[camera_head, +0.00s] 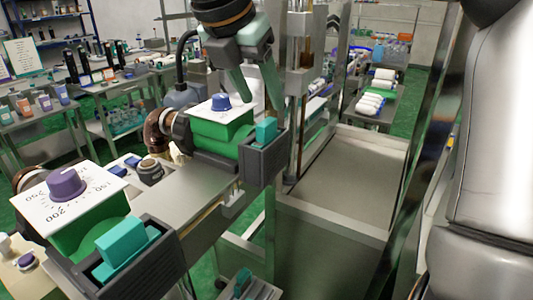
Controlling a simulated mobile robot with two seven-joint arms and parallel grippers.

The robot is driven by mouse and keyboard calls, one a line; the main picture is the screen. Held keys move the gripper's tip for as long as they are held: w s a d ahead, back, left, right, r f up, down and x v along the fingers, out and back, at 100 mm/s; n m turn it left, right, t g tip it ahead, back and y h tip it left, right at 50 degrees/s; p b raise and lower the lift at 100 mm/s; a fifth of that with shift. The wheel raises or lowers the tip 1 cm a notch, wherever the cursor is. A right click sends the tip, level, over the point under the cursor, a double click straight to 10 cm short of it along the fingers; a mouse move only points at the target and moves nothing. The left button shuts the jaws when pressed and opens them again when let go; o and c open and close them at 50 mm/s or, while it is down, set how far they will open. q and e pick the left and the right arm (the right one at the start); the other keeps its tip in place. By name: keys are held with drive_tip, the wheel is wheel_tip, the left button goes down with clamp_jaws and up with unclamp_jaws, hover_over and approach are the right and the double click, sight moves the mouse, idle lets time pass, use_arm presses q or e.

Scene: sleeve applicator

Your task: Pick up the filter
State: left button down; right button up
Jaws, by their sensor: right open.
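I cannot tell for sure which thing is the filter. Two teal blocks sit in dark grey open holders: one at the lower left (124,246), one near the middle (266,130). Each holder is fixed beside a green box with a white dial plate, with a purple knob (67,184) on the near one and a blue knob (221,102) on the far one. My right gripper (263,105) hangs at the top middle, its two grey-green fingers apart, just behind the far box. I see nothing held in it. My left gripper is out of view.
A steel bench (192,190) runs beneath the boxes. A large empty metal tray (352,165) lies right of the middle. Shelves and tables with bottles and jars stand at the back left. White rolls (371,103) lie on a cart behind. My white arm link covers the right edge.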

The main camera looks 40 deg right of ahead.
sight(266, 122)
drive_tip(key=x, duration=0.3)
drive_tip(key=p+x, duration=0.1)
drive_tip(key=x, duration=0.1)
drive_tip(key=shift+w+a+f, duration=0.1)
drive_tip(key=shift+a+f, duration=0.05)
drive_tip(key=shift+f, duration=0.35)
drive_tip(key=shift+a, duration=0.1)
clamp_jaws()
idle(0.9)
